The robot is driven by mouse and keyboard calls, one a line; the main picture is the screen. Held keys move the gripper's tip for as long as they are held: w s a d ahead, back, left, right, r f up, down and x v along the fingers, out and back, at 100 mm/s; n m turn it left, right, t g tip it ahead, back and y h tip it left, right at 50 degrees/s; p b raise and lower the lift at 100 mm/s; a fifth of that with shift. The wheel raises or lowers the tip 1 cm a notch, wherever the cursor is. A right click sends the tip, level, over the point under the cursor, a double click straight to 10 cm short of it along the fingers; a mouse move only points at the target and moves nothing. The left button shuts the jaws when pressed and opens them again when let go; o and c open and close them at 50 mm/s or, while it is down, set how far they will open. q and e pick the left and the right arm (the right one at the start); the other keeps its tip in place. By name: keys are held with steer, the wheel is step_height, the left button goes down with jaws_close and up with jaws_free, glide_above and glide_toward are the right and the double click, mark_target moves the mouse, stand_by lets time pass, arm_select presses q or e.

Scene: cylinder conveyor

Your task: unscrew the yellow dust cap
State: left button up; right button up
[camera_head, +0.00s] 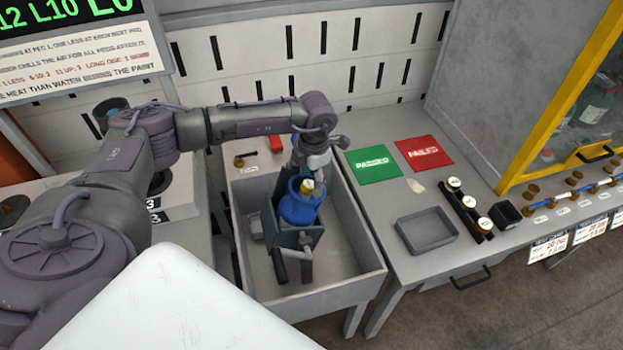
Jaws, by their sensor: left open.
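The yellow dust cap (307,186) shows as a small yellow spot at the top of a blue cylinder (299,208). The cylinder stands upright in a dark cradle (312,240) inside a grey trough (370,262). My left arm reaches in from the left and bends down over the trough. My left gripper (311,172) is open, just above the cap and the cylinder's collar. Its fingers are small here, and I cannot tell whether they touch the cap. My right gripper is not in view.
Green (373,164) and red (423,153) mats lie on the bench to the right. A grey tray (427,231) and a dark rack with several white-topped pieces (469,207) stand nearer. A yellow-framed cabinet (560,100) is at the far right. The slotted wall closes the back.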

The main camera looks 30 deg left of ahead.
arm_select(q)
steer(key=shift+s, duration=0.1)
steer(key=shift+f, duration=0.1)
steer(key=shift+s+a+f+b, duration=0.1)
steer(key=shift+s+f+b, duration=0.05)
steer(key=shift+f+b, duration=0.4)
steer(key=shift+s+a+f+b, duration=0.1)
steer(key=shift+f+b, duration=0.3)
steer(key=shift+f, duration=0.1)
steer(key=shift+s, duration=0.1)
steer(key=shift+f, duration=0.1)
steer(key=shift+w+d+b, duration=0.1)
steer(key=shift+w+b, duration=0.15)
steer(key=shift+b, duration=0.05)
